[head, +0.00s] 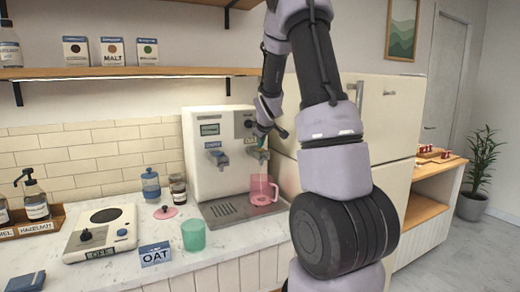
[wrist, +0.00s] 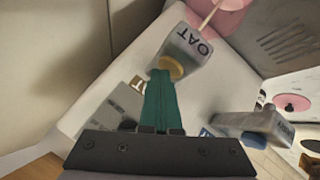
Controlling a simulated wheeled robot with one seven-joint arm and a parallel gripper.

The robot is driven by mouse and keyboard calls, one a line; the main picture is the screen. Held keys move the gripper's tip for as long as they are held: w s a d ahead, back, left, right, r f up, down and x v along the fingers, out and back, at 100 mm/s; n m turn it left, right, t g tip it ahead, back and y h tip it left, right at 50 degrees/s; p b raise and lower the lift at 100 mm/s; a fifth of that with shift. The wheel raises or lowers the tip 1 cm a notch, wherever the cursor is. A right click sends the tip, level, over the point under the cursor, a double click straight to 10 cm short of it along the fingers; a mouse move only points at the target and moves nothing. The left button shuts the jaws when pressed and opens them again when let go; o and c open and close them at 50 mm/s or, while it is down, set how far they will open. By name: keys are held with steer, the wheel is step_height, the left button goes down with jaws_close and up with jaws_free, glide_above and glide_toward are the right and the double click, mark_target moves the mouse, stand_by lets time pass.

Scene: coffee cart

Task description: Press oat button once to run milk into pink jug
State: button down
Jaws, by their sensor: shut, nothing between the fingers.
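The white milk dispenser (head: 225,155) stands on the counter, with two labelled taps on its front. The pink jug (head: 262,192) stands upright on the drip tray under the right tap; part of it shows at the top of the wrist view (wrist: 201,18). My gripper (head: 262,146) is at the right tap and partly hides it in the head view. In the wrist view, the shut teal fingers (wrist: 160,76) end at the round yellow button (wrist: 172,67) of the grey OAT tap (wrist: 190,45), touching or nearly touching it. A thin pale streak runs from this tap toward the jug.
The other tap (head: 216,155) is to the left. A cream fridge (head: 385,115) stands close on the right.

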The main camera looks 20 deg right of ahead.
mark_target(261, 150)
steer(key=shift+r, duration=0.95)
steer(key=shift+r, duration=2.5)
steer(key=shift+s, duration=0.1)
steer(key=s+a+r+m+y, duration=0.1)
steer(key=s+a+r+m, duration=0.1)
steer(key=s+a+r, duration=0.35)
steer(key=s+a+r+m+y, duration=0.1)
steer(key=s+a+r+m, duration=0.15)
steer(key=s, duration=0.55)
steer(key=s+a+m+g+y, duration=0.1)
steer(key=s+a, duration=0.4)
steer(key=s, duration=0.6)
steer(key=s+a+m+y, duration=0.1)
steer(key=s+a+m, duration=0.3)
steer(key=s, duration=0.7)
steer(key=shift+a+r+g+y, duration=0.15)
steer(key=shift+a+g+y, duration=0.2)
steer(key=shift+a, duration=0.3)
